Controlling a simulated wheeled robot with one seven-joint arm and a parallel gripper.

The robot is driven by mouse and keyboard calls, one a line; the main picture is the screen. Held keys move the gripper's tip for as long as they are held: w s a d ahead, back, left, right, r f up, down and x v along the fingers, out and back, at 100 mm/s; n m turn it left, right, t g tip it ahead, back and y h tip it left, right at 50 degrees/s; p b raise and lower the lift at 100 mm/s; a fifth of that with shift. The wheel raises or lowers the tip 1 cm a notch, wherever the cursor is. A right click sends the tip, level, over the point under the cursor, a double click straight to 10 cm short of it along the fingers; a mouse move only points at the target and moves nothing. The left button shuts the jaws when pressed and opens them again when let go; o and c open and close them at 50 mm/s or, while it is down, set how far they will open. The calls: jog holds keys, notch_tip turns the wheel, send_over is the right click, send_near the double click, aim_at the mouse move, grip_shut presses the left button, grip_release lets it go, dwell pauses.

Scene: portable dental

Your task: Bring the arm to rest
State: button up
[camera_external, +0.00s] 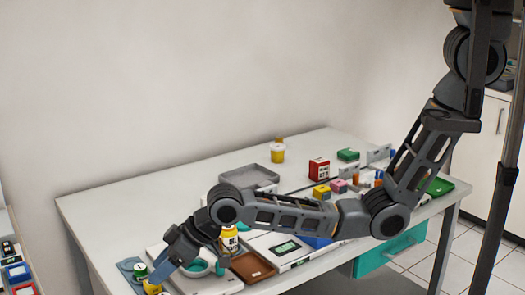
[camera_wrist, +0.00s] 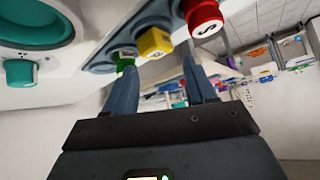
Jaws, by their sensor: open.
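My gripper (camera_external: 160,272) is at the front left of the table in the external view, low over the small capped items. Its two blue-grey fingers also show in the wrist view (camera_wrist: 158,75), apart and with nothing clearly held between them. My arm is stretched out leftward across the table front. A green-capped item (camera_external: 140,269) and a yellow one (camera_external: 152,287) are close by the fingers. In the wrist view, a green item (camera_wrist: 125,63), a yellow item (camera_wrist: 154,42) and a red item (camera_wrist: 203,17) stand in a row just beyond the fingers. Whether the fingers touch any is unclear.
A white unit with a teal round part (camera_external: 197,266), a brown tray (camera_external: 252,267) and a yellow bottle (camera_external: 229,239) crowd the space beside my forearm. A grey tray (camera_external: 249,176) and small boxes stand farther back. The table's back left (camera_external: 120,200) is clear.

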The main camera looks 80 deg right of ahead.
jog(key=s+a, duration=0.1)
jog(key=s+t, duration=0.1)
jog(key=s, duration=0.1)
jog(key=s+a+t+y, duration=0.1)
jog(key=s, duration=0.1)
jog(key=shift+a+m, duration=0.3)
jog(key=shift+m, duration=0.1)
jog(key=shift+m+t+y, duration=0.3)
jog(key=shift+t, duration=0.6)
jog(key=s, duration=0.6)
jog(key=shift+d+f, duration=0.35)
jog(key=shift+d, duration=0.05)
jog(key=s+d+f+m+t+h, duration=0.1)
jog(key=s+d, duration=0.4)
jog(key=s, duration=0.5)
jog(key=s+d+t+h, duration=0.1)
jog(key=s+d, duration=0.4)
jog(key=s, duration=0.5)
jog(key=s+d+r, duration=0.3)
jog(key=s+r, duration=0.1)
jog(key=s, duration=0.3)
jog(key=s+d+r+h, duration=0.1)
jog(key=s+d+r, duration=0.2)
jog(key=s, duration=0.4)
jog(key=s+d+r+h, duration=0.1)
jog(key=s+d+r, duration=0.2)
jog(key=s+r, duration=0.3)
jog(key=shift+s+d+t, duration=0.25)
jog(key=shift+s+t, duration=0.05)
jog(key=shift+s, duration=0.15)
